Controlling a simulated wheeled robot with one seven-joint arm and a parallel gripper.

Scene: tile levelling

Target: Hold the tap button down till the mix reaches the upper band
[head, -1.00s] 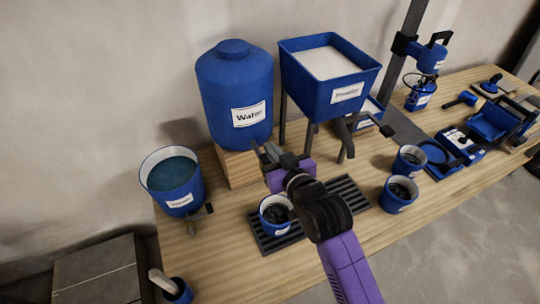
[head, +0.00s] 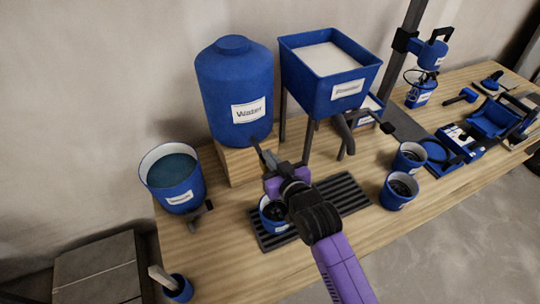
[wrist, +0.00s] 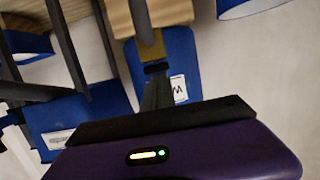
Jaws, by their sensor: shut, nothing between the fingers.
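The blue water tank (head: 235,85), labelled "Water", stands on a wooden block at the back. In the wrist view the tank (wrist: 187,62) appears turned over, with a yellowish tap part (wrist: 152,48) in front of it. My gripper (head: 262,154) is shut and empty, its fingertips close to the tank's lower front. The dark fingers (wrist: 157,88) point at the tap part; I cannot tell whether they touch it. A blue cup (head: 270,222) with dark contents stands on the slotted tray below, partly hidden by my gripper. Its level and bands cannot be made out.
The powder hopper (head: 335,92) stands right of the tank on dark legs. A blue bucket of bluish liquid (head: 172,180) is at the left. Two blue cups (head: 398,192) stand right of the slotted tray (head: 345,197). Several tools lie at the far right.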

